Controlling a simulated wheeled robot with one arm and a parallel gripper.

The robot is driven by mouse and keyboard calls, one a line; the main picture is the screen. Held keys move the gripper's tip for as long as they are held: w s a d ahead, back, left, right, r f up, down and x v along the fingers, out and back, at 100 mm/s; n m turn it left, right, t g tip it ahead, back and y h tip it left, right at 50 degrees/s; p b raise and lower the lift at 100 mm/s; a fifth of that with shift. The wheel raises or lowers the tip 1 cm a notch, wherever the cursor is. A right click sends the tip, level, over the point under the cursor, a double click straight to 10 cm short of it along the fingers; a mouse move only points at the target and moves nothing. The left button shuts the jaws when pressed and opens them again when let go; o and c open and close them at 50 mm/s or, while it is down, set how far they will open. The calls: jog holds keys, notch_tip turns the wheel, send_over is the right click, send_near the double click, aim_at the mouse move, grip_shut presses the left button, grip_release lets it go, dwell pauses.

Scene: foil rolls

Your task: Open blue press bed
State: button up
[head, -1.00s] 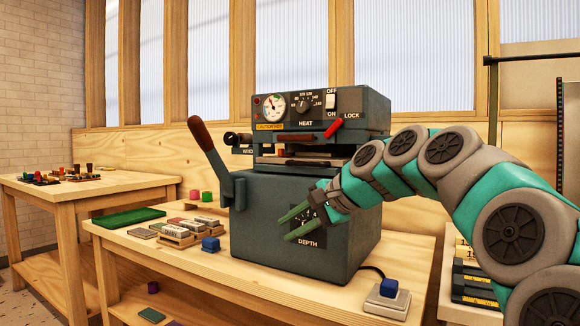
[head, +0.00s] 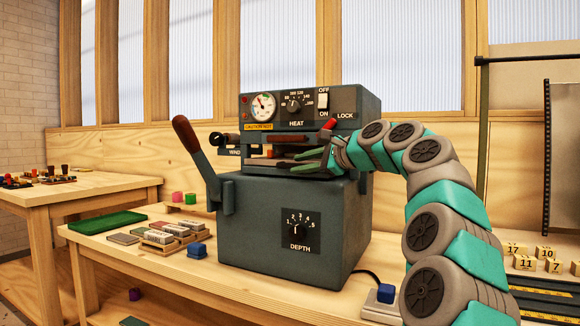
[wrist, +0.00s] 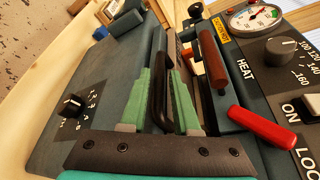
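The blue-grey press (head: 270,220) stands on the wooden table, with a DEPTH dial on its front. Its bed (head: 258,161) is the slot area between the lower body and the heated head. My gripper (head: 305,161) is at the right front of this slot, fingers pointing left. In the wrist view, the green fingers (wrist: 169,75) are apart, with a dark curved handle (wrist: 157,95) between them; I cannot tell whether they touch it. A brown grip (wrist: 212,60) and the red LOCK lever (wrist: 262,127) lie just right of the fingers.
A tall lever with a brown knob (head: 187,133) rises at the press's left. A green tray (head: 108,222), small blocks and a blue cube (head: 197,250) lie to the left. A blue button on a pale base (head: 385,294) is at the right front.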

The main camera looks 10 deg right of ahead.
aim_at(296, 165)
jog(key=shift+x, duration=2.05)
jog(key=shift+c, duration=0.2)
grip_shut()
